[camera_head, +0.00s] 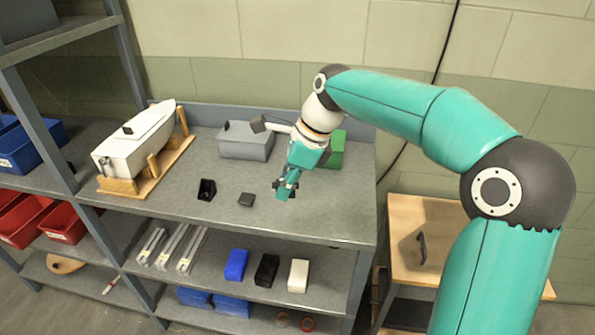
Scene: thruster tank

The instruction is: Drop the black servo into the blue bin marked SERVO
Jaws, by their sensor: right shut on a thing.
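My right gripper (287,187) hangs fingers down over the grey bench top, right of its middle. It is shut on a small dark thing, mostly hidden by the fingers; I cannot tell for sure that it is the black servo. A black open-fronted piece (206,189) stands further left. A blue bin (32,146) with a small pale label sits on the left shelf; the label is too small to read. My left gripper is not in view.
A white boat hull (136,145) rests on a wooden cradle at the bench's left. A grey box (246,141) and a green box (334,150) stand at the back. Red bins (65,222) fill the shelf below the blue bin. The bench's front middle is clear.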

